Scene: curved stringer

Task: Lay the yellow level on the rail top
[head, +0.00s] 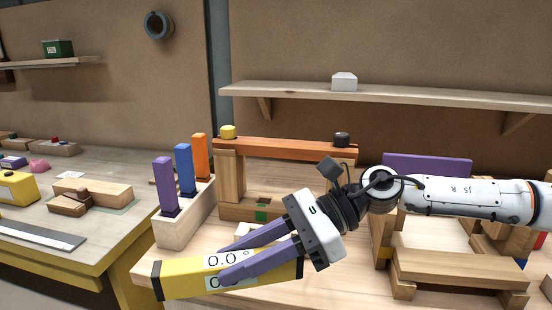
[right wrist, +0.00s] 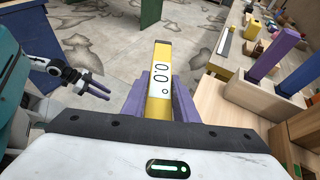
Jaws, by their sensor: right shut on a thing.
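The yellow level (head: 182,280) has black ends and a display reading 0.0. My right gripper (head: 224,265) is shut on it, its purple fingers across the level's long sides. The level is in front of the workbench's left part, below and nearer than the rail. In the right wrist view the level (right wrist: 160,106) sits between the purple fingers. The reddish-brown rail (head: 285,148) rests on wooden posts at the back of the bench, its top clear between two end knobs. My left gripper (right wrist: 97,86) shows in the right wrist view, fingers apart and empty.
A yellow knob (head: 228,131) and a black knob (head: 342,139) stand on the rail's ends. A wooden block holder (head: 185,222) with purple, blue and orange uprights stands left of the rail. A wooden frame (head: 455,268) stands right. A shelf (head: 430,97) is above.

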